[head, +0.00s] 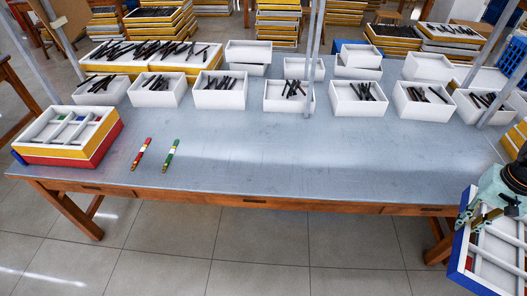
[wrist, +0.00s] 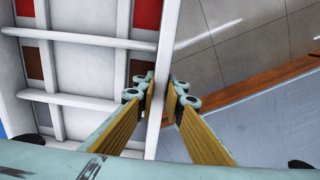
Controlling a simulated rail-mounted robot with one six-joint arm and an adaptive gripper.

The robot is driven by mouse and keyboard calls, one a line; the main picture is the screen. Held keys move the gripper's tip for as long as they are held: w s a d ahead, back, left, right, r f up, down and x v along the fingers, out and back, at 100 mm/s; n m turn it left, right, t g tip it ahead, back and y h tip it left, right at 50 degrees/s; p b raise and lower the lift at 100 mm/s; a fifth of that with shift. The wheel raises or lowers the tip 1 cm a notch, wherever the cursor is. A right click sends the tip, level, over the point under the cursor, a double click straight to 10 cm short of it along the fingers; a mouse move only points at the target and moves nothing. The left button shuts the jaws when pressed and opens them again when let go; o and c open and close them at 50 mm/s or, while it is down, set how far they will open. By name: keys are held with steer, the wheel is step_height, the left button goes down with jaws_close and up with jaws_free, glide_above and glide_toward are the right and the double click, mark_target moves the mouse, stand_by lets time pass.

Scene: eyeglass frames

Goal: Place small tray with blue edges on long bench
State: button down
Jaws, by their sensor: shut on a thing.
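The small tray with blue edges (head: 459,262) is at the lower right of the head view, tilted and partly out of frame. It is white inside with dividers and a few red and brown pieces. My gripper (head: 490,217) is shut on its rim. In the wrist view my gripper (wrist: 160,88) pinches the tray's white wall (wrist: 172,30) between its fingers, with the compartments to the left. The long bench (head: 290,165) has a grey-blue top and wooden legs. The tray is in front of the bench's right end, apart from its top in the picture.
A stack of yellow and red trays (head: 68,152) stands at the bench's left end. A red strip (head: 141,153) and a green strip (head: 171,153) lie beside it. White bins (head: 220,98) with dark frames line the back, among grey posts. The bench's middle and right front are clear.

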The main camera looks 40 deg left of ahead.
steer(key=w+a+n, duration=0.4)
steer(key=a+n, duration=0.3)
steer(key=a, duration=0.3)
steer(key=w+a+n, duration=0.4)
steer(key=a+n, duration=0.4)
steer(key=a, duration=0.2)
steer(key=shift+a+r+b, duration=0.2)
steer(key=shift+a+b, duration=0.1)
steer(key=shift+b, duration=0.15)
steer(key=shift+w, duration=0.15)
steer(key=w+d, duration=0.2)
steer(key=w, duration=0.2)
steer(key=w+d+f, duration=0.1)
steer(key=w+d, duration=0.2)
steer(key=w, duration=0.2)
steer(key=w+d+b, duration=0.1)
steer(key=w+d, duration=0.2)
steer(key=w, duration=0.1)
steer(key=shift+w+f, duration=0.25)
steer(key=shift+w, duration=0.1)
